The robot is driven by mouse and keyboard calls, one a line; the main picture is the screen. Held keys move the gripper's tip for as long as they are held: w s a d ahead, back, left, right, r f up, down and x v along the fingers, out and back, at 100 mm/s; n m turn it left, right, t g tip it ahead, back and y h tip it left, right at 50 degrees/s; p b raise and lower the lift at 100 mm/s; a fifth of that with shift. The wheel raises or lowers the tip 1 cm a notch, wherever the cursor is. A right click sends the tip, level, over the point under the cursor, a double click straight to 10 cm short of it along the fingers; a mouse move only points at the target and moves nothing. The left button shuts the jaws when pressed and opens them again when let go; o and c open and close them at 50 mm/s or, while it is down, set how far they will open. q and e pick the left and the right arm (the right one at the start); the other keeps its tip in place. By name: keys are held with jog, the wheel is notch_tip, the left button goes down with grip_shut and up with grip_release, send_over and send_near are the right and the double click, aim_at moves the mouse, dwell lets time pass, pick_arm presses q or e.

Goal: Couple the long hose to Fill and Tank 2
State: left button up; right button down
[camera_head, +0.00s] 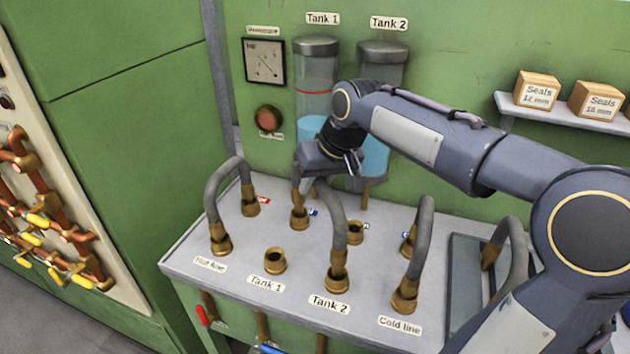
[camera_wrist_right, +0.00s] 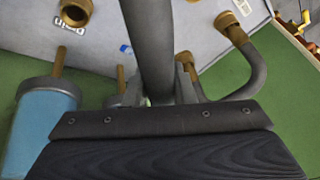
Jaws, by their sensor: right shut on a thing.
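A grey hose (camera_head: 333,205) with brass ends arches over the bench. Its near end stands upright at the Tank 2 port (camera_head: 337,280). That label is too small to read, and whether the far end is seated there I cannot tell. In the right wrist view the hose (camera_wrist_right: 152,50) runs up from the gripper (camera_wrist_right: 165,95), with brass parts behind the jaws. My left gripper is not in view.
A hose (camera_head: 213,200) joins Hot line to a back fitting, and another (camera_head: 425,220) stands at Cold line. The Tank 1 port (camera_head: 275,261) and a back port (camera_head: 355,232) are bare. A further hose (camera_head: 518,250) lies at the tray (camera_head: 462,285) on the right.

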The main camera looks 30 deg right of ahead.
jog(key=shift+f+b, duration=0.9)
jog(key=shift+f, duration=0.3)
jog(key=c, duration=1.1)
grip_release()
jog(key=shift+c, duration=0.2)
jog(key=shift+r, duration=0.1)
jog(key=v, duration=0.7)
jog(key=shift+s+r, duration=0.2)
jog(key=shift+r, duration=0.05)
